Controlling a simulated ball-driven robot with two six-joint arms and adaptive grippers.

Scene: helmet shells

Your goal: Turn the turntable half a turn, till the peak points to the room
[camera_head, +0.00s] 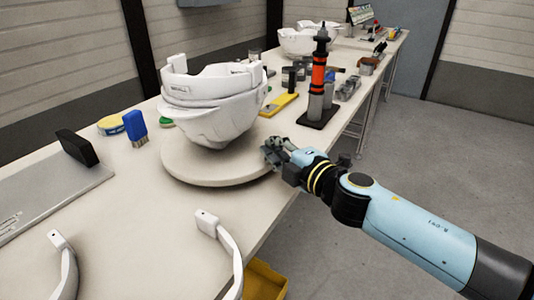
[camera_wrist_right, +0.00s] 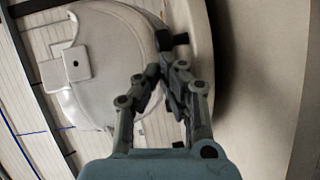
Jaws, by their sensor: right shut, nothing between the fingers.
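The white turntable (camera_head: 190,172) lies on the bench, a thick round disc. A white helmet shell (camera_head: 212,110) stands on it with its open side up and fittings along its top edge. I cannot tell clearly which way its peak points. My right gripper (camera_head: 268,152) is at the turntable's right edge, close to the shell, shut with nothing in it. In the right wrist view, the shut fingers (camera_wrist_right: 168,80) lie in front of the shell (camera_wrist_right: 110,60) and near the disc's rim (camera_wrist_right: 203,70). I cannot tell whether they touch the rim. My left gripper is not in view.
A black-and-orange tool on a stand (camera_head: 318,80) is behind right. Open floor lies right of the bench.

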